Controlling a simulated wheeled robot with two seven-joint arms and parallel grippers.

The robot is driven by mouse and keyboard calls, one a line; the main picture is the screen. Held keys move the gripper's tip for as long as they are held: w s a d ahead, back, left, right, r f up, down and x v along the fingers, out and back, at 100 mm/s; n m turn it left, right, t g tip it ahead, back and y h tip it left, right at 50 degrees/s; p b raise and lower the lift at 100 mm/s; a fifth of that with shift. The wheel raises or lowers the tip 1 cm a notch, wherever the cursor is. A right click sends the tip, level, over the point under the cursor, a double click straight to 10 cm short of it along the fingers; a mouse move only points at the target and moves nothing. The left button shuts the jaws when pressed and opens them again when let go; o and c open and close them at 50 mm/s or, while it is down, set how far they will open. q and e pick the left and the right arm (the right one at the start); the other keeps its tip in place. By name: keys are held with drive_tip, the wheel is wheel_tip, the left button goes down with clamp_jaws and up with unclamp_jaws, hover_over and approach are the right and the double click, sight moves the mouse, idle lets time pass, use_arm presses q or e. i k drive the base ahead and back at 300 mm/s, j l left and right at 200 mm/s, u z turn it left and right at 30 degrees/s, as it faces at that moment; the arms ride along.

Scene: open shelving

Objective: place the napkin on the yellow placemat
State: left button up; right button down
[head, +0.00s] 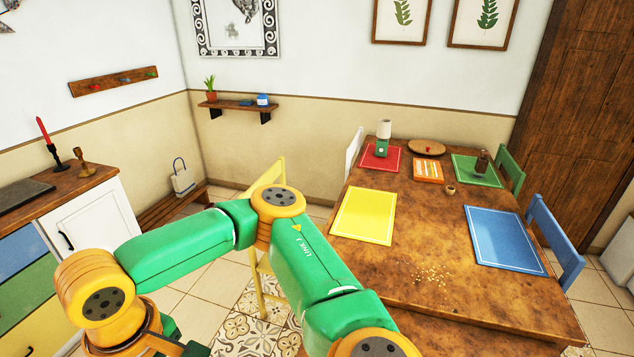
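The yellow placemat (364,215) lies flat and bare on the near left part of the wooden table (420,285). I cannot make out a napkin for certain. A flat orange item with pale stripes (428,170) lies near the table's far middle, and I cannot tell whether it is the napkin. One of my green and orange arms is bent across the lower left and middle, its elbow left of the table. I see no gripper fingers in this view.
A red placemat (381,157) holds a green and white item (383,140). A green placemat (476,172) holds a brown item (481,162). A blue placemat (503,236) is bare. Crumbs (433,274) lie up front. Chairs, including a yellow one (267,176), surround the table.

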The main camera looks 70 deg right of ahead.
sight(367, 215)
drive_tip(key=i+z, duration=0.35)
drive_tip(key=i, duration=0.15)
drive_tip(key=i+j+z, duration=0.1)
drive_tip(key=i+z, duration=0.25)
drive_tip(key=i, duration=0.2)
drive_tip(key=i+j+z, duration=0.35)
drive_tip(key=i, duration=0.15)
drive_tip(key=i+l+z, duration=0.25)
drive_tip(key=z, duration=0.25)
drive_tip(key=i+l+z, duration=0.15)
drive_tip(key=z, duration=0.35)
drive_tip(key=i+z, duration=0.5)
drive_tip(key=i+j+z, duration=0.1)
drive_tip(key=z, duration=0.4)
drive_tip(key=i+z, duration=0.25)
drive_tip(key=i, duration=0.2)
drive_tip(key=i+z, duration=0.3)
drive_tip(key=i, duration=0.15)
